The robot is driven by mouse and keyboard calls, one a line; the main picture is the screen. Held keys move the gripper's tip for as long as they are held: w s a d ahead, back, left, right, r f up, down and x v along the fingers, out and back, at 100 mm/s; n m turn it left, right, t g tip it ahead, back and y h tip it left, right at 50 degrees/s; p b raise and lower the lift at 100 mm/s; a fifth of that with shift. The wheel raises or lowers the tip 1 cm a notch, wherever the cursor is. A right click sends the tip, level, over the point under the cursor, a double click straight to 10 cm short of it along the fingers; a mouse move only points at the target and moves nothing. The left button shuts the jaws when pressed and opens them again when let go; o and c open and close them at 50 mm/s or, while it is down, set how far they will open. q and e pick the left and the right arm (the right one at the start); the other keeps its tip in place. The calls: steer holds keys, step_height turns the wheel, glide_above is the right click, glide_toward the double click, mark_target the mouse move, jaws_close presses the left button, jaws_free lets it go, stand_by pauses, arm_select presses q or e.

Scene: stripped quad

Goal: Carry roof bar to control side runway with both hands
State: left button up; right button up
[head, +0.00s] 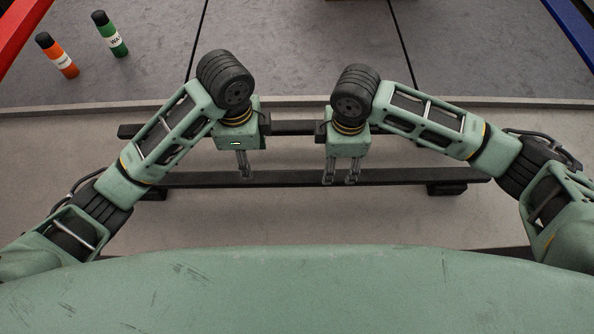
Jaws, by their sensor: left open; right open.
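Two long dark bars lie left to right on the pale surface in the head view: a front bar (290,178) with dark blocks near its ends, and a back bar (292,127). I cannot tell which of them is the roof bar. My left gripper (244,177) is open, pointing down, with its fingertips over or at the front bar left of its middle. My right gripper (341,183) is open, pointing down, at the front bar right of the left gripper. Contact with the bar cannot be made out. The grippers and wrists hide parts of the back bar.
Beyond a low pale ledge (60,110) is a grey floor (300,50). An orange bottle (57,55) and a green bottle (110,34) are on it at the upper left. A red beam (22,30) and a blue beam (573,30) edge the top corners.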

steer(key=shift+r, duration=2.2)
steer(key=shift+s+f, duration=0.1)
